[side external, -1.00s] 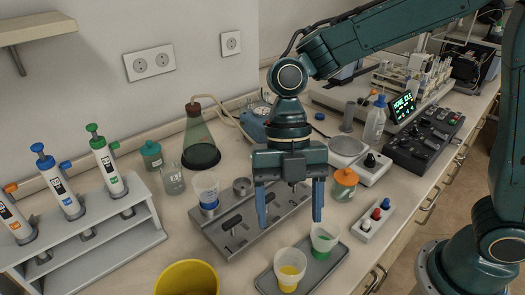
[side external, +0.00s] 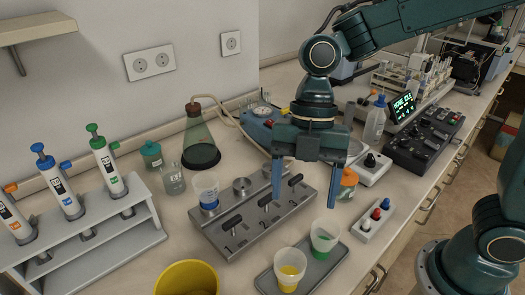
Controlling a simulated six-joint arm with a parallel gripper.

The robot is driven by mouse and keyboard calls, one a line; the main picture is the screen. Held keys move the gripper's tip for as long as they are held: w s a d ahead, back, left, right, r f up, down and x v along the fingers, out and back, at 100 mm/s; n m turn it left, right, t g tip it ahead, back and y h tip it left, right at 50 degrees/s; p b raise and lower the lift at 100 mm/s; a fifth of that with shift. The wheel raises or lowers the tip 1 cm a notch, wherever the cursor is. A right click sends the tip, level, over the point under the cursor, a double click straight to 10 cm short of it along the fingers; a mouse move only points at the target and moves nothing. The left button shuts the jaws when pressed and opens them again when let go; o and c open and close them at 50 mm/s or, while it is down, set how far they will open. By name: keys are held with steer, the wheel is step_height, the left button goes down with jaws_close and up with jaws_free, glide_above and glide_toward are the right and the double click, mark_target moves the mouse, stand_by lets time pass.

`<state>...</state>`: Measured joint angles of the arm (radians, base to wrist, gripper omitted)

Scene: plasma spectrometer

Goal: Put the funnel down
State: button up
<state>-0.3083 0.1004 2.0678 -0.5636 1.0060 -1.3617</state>
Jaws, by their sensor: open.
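Three clear funnel-like cups with coloured bases are in view. The blue-based funnel (side external: 206,191) stands upright on the left end of the grey metal manifold (side external: 228,240). The green-based funnel (side external: 324,238) and the yellow-based funnel (side external: 289,270) stand upright on the dark tray (side external: 262,283) at the front. My gripper (side external: 305,202) is open and empty, fingers pointing down. In the picture it is over the manifold's right end and above the green-based funnel, apart from all three. My gripper partly covers the orange-lidded jar.
A yellow bucket (side external: 187,278) is at the front, with a pipette rack (side external: 100,235) to its left. A conical flask (side external: 201,150) and a beaker (side external: 172,180) stand behind the manifold. The orange-lidded jar (side external: 348,183) and a button box (side external: 374,222) are at the right.

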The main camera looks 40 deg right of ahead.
steer(key=s+d+r+m+t+h, duration=0.1)
steer(key=s+d+r+m+t, duration=0.2)
steer(key=d+m, duration=0.6)
steer(key=s+d+r+m+t+h, duration=0.1)
steer(key=s+d+r+m+t, duration=0.2)
steer(key=m, duration=1.2)
steer(key=s+d+t, duration=0.1)
steer(key=s+d, duration=0.2)
steer(key=d, duration=0.3)
steer(key=shift+m+t+h, duration=0.3)
steer(key=shift+t+h, duration=0.1)
